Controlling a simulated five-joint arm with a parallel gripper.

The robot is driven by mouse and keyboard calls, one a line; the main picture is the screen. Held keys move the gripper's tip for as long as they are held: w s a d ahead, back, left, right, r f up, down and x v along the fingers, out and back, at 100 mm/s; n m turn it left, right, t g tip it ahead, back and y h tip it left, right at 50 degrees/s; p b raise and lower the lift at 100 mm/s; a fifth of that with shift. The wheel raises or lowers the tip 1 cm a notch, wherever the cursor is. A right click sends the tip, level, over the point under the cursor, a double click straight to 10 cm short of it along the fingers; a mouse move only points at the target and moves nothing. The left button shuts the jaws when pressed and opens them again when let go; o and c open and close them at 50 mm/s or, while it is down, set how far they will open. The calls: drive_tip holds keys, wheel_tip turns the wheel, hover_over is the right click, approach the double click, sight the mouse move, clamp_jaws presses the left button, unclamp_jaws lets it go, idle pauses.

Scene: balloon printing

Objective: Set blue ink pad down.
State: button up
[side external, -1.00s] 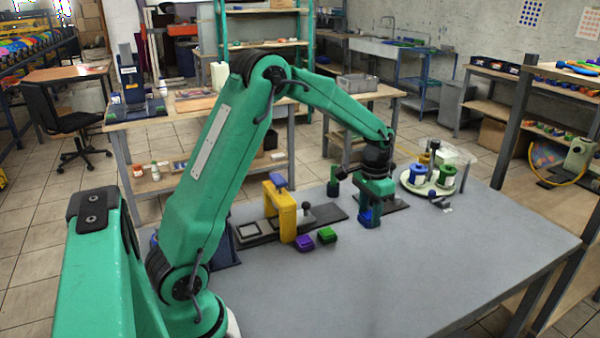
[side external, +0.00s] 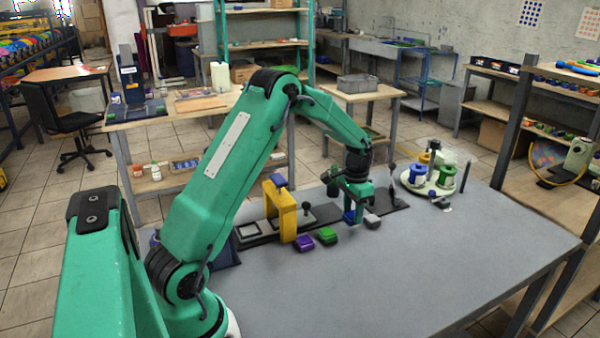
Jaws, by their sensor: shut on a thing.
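The blue ink pad (side external: 348,217) is a small blue block, partly covered by the fingers of my gripper (side external: 356,213). My gripper points down and is shut on it, low over the grey table near the row of pads. I cannot tell whether the pad touches the table. A purple pad (side external: 304,243) and a green pad (side external: 327,236) lie to its left, and a grey pad (side external: 372,221) lies close to its right.
A yellow press frame (side external: 281,212) stands on a dark base to the left. A round white tray (side external: 411,187) holding green and blue spools stands at the back right. The front of the grey table (side external: 400,280) is clear.

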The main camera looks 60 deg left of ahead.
sight(352, 214)
drive_tip(key=shift+f, duration=1.7)
drive_tip(key=shift+f, duration=0.15)
drive_tip(key=o, duration=0.8)
drive_tip(key=shift+o, duration=0.2)
wheel_tip(352, 214, up, 11)
drive_tip(key=shift+r, duration=0.7)
drive_tip(key=shift+d, duration=0.1)
